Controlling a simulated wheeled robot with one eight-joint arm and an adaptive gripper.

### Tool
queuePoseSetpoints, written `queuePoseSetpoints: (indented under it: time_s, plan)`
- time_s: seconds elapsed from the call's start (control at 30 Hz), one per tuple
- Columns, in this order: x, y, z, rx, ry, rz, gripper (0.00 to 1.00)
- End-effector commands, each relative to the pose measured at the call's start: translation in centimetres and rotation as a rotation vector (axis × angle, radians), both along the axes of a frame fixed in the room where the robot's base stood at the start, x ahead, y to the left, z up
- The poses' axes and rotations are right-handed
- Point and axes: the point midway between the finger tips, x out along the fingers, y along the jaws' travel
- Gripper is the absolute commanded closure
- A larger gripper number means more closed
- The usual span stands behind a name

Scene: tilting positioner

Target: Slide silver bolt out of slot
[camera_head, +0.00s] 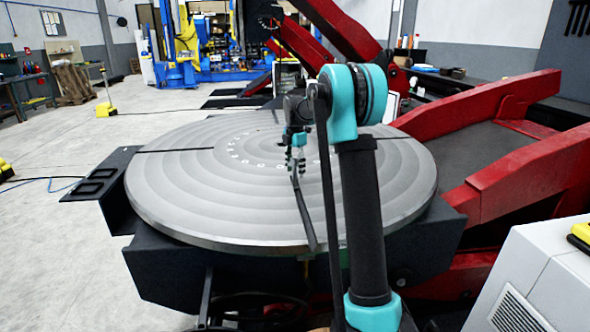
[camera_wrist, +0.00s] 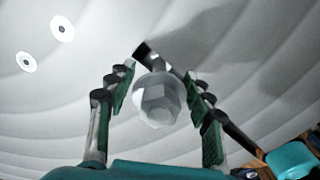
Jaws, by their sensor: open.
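The silver bolt (camera_wrist: 160,101) shows its hex head in the middle of the wrist view. It stands in a dark radial slot (camera_wrist: 233,134) of the round grey table, near the slot's inner end. My gripper (camera_wrist: 157,78) is open, with one green-padded finger on each side of the bolt head. Gaps show between the pads and the head. In the head view my gripper (camera_head: 297,163) is low over the table, at the slot (camera_head: 304,212) that runs to the near rim. I cannot make out the bolt there.
The round table (camera_head: 180,190) lies roughly level on a dark base. Another slot (camera_head: 175,150) runs to its left. Red tilting arms (camera_head: 530,170) stand to the right and behind. A white cabinet (camera_head: 530,275) is at front right. The floor at left is mostly clear.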

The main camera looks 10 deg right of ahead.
Motion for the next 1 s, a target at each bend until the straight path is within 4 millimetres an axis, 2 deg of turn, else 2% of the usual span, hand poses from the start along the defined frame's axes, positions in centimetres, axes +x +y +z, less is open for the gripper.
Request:
queuePoseSetpoints:
  time_s: [0.27,0.7,1.0]
  plan:
    - [0.00,0.00,-0.13,0.000,0.000,0.000,0.48]
    - [0.00,0.00,-0.12,0.000,0.000,0.000,1.00]
    - [0.00,0.00,-0.11,0.000,0.000,0.000,1.00]
